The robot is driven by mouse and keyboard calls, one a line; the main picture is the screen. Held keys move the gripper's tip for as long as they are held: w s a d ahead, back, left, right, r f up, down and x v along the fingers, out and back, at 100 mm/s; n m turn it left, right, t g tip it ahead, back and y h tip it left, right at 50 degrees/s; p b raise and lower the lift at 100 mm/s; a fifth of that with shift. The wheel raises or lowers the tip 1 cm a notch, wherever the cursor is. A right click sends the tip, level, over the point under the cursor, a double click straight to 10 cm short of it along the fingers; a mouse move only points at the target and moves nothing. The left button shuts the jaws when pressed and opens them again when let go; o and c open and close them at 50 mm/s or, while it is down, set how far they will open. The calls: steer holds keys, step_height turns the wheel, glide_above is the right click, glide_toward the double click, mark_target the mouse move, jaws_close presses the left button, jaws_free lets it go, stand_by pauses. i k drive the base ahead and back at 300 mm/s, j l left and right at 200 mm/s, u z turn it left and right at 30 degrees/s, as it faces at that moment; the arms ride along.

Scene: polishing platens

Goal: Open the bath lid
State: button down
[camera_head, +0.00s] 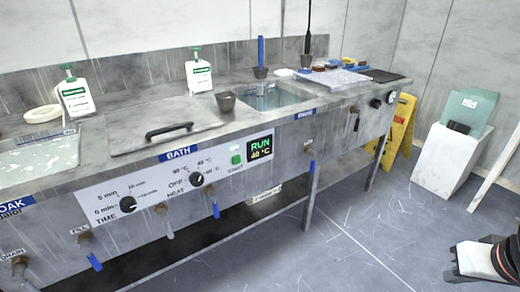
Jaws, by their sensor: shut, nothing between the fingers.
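The bath lid (205,118) is a flat grey metal plate lying closed on the counter, above the blue BATH label (178,154). Its black bar handle (168,130) is on top, near the front edge. The water under the lid is hidden. My gripper (454,262), pale with dark tips, shows at the lower right edge. It is shut and empty, far to the right of the lid and apart from the counter. Part of my arm is cut off by the frame.
Another bottle (75,95) stands behind left. An open rinse basin (265,97) is right of the lid. A yellow floor sign (399,130) and white pedestal (452,160) stand right. Floor in front is clear.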

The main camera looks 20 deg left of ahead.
mark_target(138, 127)
steer(key=u, duration=1.5)
